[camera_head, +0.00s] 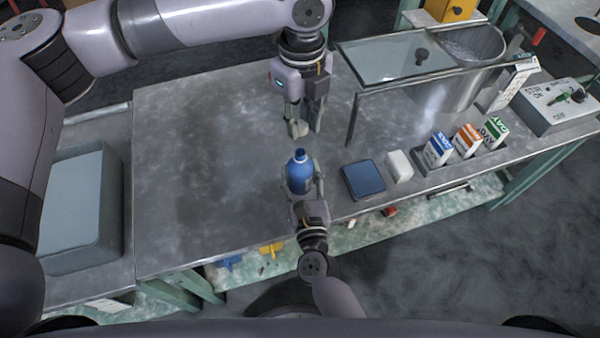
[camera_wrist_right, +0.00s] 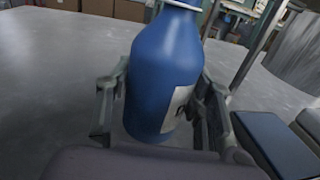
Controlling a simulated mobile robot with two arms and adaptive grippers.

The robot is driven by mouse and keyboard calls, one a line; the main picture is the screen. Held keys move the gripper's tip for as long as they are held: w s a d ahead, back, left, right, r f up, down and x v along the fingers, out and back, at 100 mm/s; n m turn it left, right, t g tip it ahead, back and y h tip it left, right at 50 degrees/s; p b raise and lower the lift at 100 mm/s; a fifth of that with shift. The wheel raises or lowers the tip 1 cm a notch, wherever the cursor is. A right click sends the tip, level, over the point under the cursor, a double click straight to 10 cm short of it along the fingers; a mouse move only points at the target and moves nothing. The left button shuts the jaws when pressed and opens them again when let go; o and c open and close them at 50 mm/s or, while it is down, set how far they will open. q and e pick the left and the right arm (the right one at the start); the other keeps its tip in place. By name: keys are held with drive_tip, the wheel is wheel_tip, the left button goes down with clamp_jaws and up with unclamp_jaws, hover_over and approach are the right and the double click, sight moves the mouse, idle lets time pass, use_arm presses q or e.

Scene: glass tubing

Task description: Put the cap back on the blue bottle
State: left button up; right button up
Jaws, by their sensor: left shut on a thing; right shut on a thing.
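The blue bottle (camera_head: 299,174) stands upright near the front edge of the metal table, with its narrow neck on top and no cap seen on it. My right gripper (camera_head: 300,187) is shut around the bottle's body. In the right wrist view the blue bottle (camera_wrist_right: 163,65) shows a pale label and sits between the two fingers of my right gripper (camera_wrist_right: 158,108); its top is cut off. My left gripper (camera_head: 300,128) points down above and behind the bottle, apart from it. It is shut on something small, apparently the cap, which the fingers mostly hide.
A blue-topped box (camera_head: 363,179) and a small white block (camera_head: 399,166) lie right of the bottle. Several cartons (camera_head: 465,140) stand in a rack farther right. A metal basin with a glass cover (camera_head: 395,62) is behind. The left of the table (camera_head: 210,150) is clear; a grey bin (camera_head: 80,210) is beyond.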

clamp_jaws()
use_arm(q)
hover_over(301, 153)
drive_tip(key=shift+f, duration=2.5)
drive_tip(key=shift+f, duration=0.85)
drive_tip(key=shift+f, duration=0.6)
